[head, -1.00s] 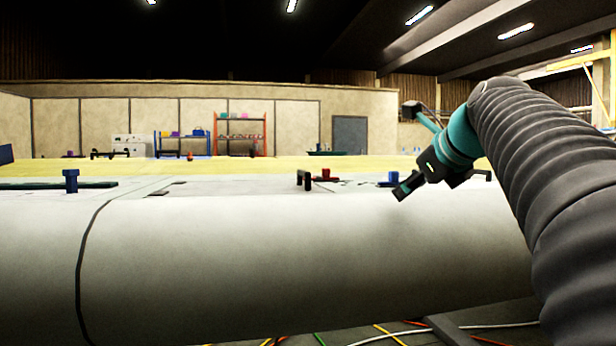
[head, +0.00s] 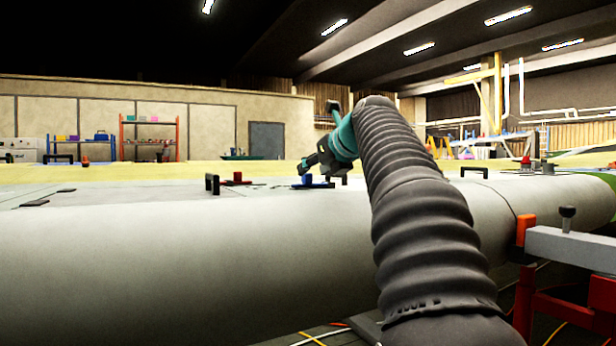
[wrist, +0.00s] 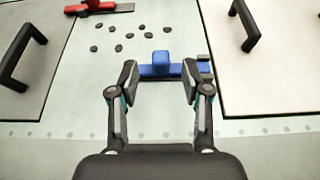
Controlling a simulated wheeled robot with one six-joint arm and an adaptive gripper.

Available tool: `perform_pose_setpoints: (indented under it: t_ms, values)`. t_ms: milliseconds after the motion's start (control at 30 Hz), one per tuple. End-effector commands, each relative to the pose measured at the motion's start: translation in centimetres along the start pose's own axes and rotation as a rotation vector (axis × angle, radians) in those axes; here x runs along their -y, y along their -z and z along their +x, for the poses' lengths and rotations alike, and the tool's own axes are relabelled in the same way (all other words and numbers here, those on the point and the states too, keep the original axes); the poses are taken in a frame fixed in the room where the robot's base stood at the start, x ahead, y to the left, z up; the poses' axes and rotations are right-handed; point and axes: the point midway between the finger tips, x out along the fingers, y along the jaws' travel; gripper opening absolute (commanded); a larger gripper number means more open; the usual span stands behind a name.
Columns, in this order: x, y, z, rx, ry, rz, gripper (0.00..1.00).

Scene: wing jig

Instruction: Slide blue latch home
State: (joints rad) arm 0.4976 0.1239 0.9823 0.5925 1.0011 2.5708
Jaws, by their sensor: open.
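The blue latch (wrist: 161,66) lies on the pale wing skin, with a raised blue knob on a flat blue bar. In the wrist view it is just beyond and between the fingertips of my gripper (wrist: 160,80). The jaws are open, with a finger on each side and nothing held. The bar runs crosswise, and its ends are partly hidden by the fingertips. In the head view the blue latch (head: 307,180) shows small, beside my gripper (head: 314,169) on top of the wing.
Black handles stand on panels left (wrist: 22,56) and right (wrist: 244,24). A clamp stand (head: 570,245) is at the head view's right.

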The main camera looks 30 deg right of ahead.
Motion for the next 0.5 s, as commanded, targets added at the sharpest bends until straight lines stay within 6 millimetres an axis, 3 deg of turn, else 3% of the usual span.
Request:
perform_pose_setpoints:
  t_ms: [233, 500]
  values:
    - [0.1, 0.0, 3.6, 0.000, 0.001, 0.000, 0.48]
    - [0.2, 0.0, 4.7, 0.000, 0.002, 0.001, 0.48]
